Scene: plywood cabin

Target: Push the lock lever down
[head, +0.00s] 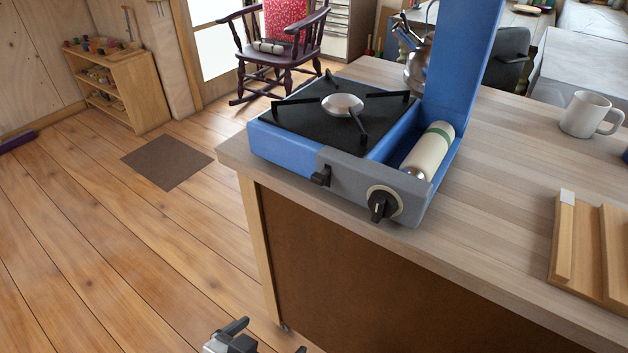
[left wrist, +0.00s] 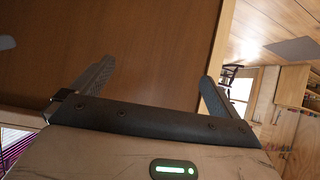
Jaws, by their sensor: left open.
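A blue camping stove (head: 285,149) stands on the table near its left corner. Its lock lever (head: 320,176) is a small black tab on the grey front panel, left of the black control knob (head: 383,205). A pale gas canister with a green band (head: 428,151) lies in the side bay, under the raised blue lid (head: 462,60). My left gripper (head: 268,338) is at the bottom edge of the head view, below and apart from the stove. In the left wrist view its two fingers (left wrist: 158,75) are spread with nothing between them. My right gripper is out of view.
The wooden tabletop (head: 490,215) has a brown panel (head: 370,270) under its front edge. A white mug (head: 590,115), a wooden tray (head: 588,250) and a kettle (head: 420,68) are on the table. The floor to the left is mostly clear.

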